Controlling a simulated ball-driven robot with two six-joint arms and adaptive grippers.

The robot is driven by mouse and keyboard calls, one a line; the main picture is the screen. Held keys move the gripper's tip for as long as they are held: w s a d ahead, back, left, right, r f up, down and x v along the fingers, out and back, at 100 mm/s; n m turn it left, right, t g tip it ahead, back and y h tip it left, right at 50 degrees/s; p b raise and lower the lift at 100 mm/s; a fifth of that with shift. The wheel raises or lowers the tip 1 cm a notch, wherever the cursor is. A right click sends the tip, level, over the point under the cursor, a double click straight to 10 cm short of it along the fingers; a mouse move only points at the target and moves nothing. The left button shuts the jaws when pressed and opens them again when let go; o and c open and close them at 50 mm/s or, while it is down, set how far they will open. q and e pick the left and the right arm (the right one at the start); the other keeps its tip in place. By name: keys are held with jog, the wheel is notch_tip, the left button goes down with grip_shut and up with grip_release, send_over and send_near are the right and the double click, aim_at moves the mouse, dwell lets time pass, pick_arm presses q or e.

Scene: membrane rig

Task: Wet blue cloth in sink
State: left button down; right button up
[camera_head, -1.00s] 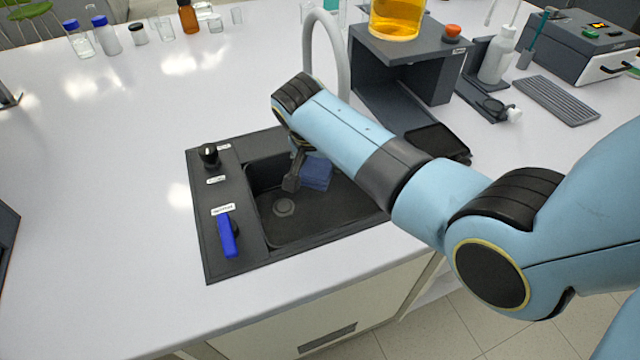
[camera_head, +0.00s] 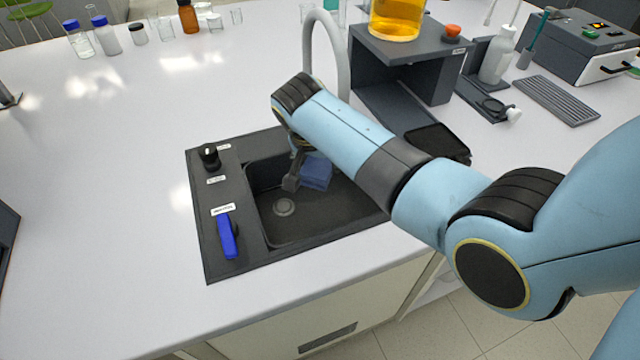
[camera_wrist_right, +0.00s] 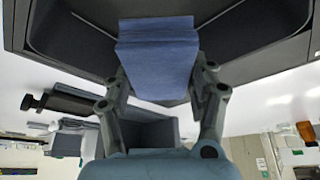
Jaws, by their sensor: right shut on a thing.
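The blue cloth (camera_head: 316,173) is folded and sits inside the dark sink (camera_head: 300,228), below the faucet. It also shows in the right wrist view (camera_wrist_right: 158,62), between the two fingers. My right gripper (camera_head: 294,178) reaches down into the sink and is shut on the cloth; my arm hides part of it in the head view. The grey curved faucet (camera_head: 344,60) rises behind my right arm. A blue lever (camera_head: 227,237) and a black knob (camera_head: 209,155) are on the panel left of the basin. No water stream is visible. My left gripper is not in view.
A grey stand (camera_head: 405,65) holding a beaker of orange liquid (camera_head: 396,18) is behind my right arm. Bottles and glassware line the far left edge of the counter (camera_head: 110,190). The counter left of the sink is clear.

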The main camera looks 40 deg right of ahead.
aim_at(320, 162)
jog(key=shift+r, duration=0.15)
jog(key=shift+r, duration=1.9)
jog(key=shift+f, duration=0.1)
